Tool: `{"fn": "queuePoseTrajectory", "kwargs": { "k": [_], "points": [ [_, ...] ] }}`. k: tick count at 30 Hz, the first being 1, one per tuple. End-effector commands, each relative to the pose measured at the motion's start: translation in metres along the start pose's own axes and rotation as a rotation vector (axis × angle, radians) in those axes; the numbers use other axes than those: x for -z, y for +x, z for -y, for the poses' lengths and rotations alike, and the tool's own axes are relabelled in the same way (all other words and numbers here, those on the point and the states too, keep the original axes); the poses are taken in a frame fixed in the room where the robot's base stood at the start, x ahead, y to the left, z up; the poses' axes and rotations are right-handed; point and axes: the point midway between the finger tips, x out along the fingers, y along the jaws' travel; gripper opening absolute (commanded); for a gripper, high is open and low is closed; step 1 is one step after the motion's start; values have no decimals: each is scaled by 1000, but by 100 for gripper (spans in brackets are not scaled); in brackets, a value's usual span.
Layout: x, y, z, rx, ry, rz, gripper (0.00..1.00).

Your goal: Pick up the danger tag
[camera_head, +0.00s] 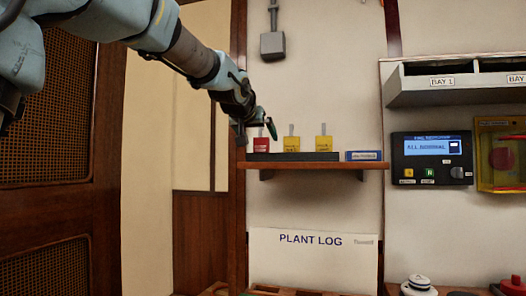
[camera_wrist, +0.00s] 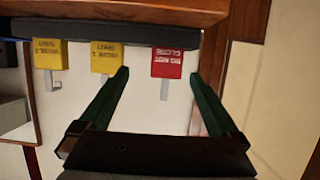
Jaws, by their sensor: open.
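The danger tag, a red tag (camera_head: 261,145) with pale lettering and a grey tab, stands at the left end of a dark rack (camera_head: 318,157) on a wooden shelf. It also shows in the wrist view (camera_wrist: 167,63), upside down, with its tab toward me. My gripper (camera_head: 267,128) is just above and in front of the red tag in the head view. In the wrist view my gripper (camera_wrist: 160,74) is open, with its dark green fingers on either side of the tag's tab. The fingers appear apart from the tag; the exact distance cannot be told.
Two yellow tags (camera_head: 291,144) (camera_head: 323,143) stand right of the red one in the same rack. A blue labelled box (camera_head: 364,156) sits at the wooden shelf's (camera_head: 310,165) right end. A grey wall box (camera_head: 272,46) hangs above. A control panel (camera_head: 431,158) is further right.

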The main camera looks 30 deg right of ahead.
Motion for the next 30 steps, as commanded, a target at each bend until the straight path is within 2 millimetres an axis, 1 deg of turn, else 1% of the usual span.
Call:
{"fn": "queuePoseTrajectory", "kwargs": {
  "k": [1, 3, 8, 10, 14, 18, 21, 27, 28, 30],
  "points": [
    [1, 8, 0, -1, 1, 2, 98],
    [1, 16, 0, -1, 1, 1, 98],
    [0, 26, 1, 0, 1, 2, 98],
    [0, 32, 3, 0, 0, 3, 98],
    [0, 52, 8, 0, 0, 5, 98],
    [-1, 70, 8, -1, 0, 2, 98],
    [-1, 75, 8, 0, 1, 2, 98],
    [-2, 75, 8, 0, 1, 1, 98],
    [-2, 75, 8, 0, 1, 1, 96],
    [-2, 75, 8, 0, 1, 1, 88]
  ]
}}
